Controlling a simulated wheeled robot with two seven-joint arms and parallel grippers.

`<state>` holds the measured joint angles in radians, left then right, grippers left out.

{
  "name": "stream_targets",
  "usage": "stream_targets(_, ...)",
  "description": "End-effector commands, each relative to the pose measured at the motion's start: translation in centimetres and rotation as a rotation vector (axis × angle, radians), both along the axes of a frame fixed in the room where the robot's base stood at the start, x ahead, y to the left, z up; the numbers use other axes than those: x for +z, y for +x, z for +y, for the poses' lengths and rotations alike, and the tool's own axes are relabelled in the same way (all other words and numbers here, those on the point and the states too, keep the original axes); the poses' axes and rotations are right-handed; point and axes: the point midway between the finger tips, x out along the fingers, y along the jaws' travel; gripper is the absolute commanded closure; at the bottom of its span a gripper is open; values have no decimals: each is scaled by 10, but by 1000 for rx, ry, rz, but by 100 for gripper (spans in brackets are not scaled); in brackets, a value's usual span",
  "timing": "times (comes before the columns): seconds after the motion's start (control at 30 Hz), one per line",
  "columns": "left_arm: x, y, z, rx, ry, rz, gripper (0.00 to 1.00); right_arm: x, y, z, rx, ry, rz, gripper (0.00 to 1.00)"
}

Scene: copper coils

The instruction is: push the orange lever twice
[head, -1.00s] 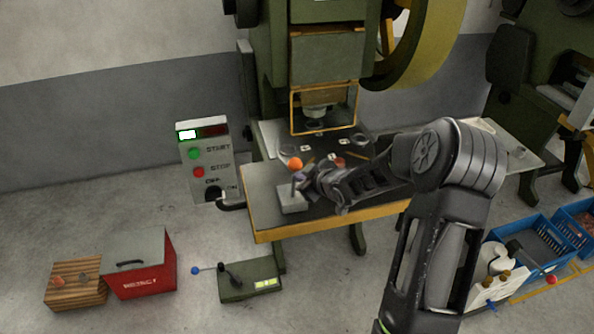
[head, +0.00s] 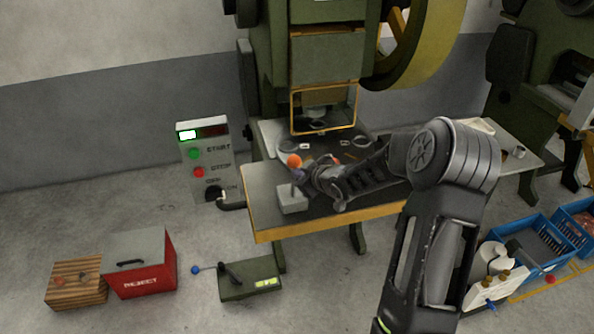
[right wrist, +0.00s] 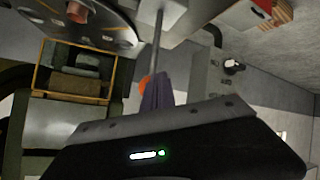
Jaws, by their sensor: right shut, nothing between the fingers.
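The orange lever is a thin rod topped by an orange ball (head: 294,161), standing on a light grey block (head: 293,200) at the front left of the press table. My right gripper (head: 300,175) is shut and empty, just right of the rod and below the ball. In the right wrist view the purplish closed fingers (right wrist: 155,92) overlap the orange ball (right wrist: 144,86), which is partly hidden behind them. The rod (right wrist: 157,45) shows beyond them. I cannot tell whether the fingers touch the lever. My left gripper is not in view.
The green press with its yellow-framed guard (head: 323,131) stands behind the table (head: 262,205). A control box (head: 203,160) with green and red buttons is left of it. A red reject box (head: 142,270), a wooden box (head: 76,284) and a green pedal unit (head: 250,281) stand on the floor.

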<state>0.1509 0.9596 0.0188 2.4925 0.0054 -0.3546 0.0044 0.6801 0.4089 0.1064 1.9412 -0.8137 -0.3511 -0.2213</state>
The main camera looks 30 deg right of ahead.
Motion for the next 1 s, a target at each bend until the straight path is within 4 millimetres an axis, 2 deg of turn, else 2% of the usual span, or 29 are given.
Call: stream_targets(1.0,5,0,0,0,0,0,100,3,12,-3,1,1,0,100)
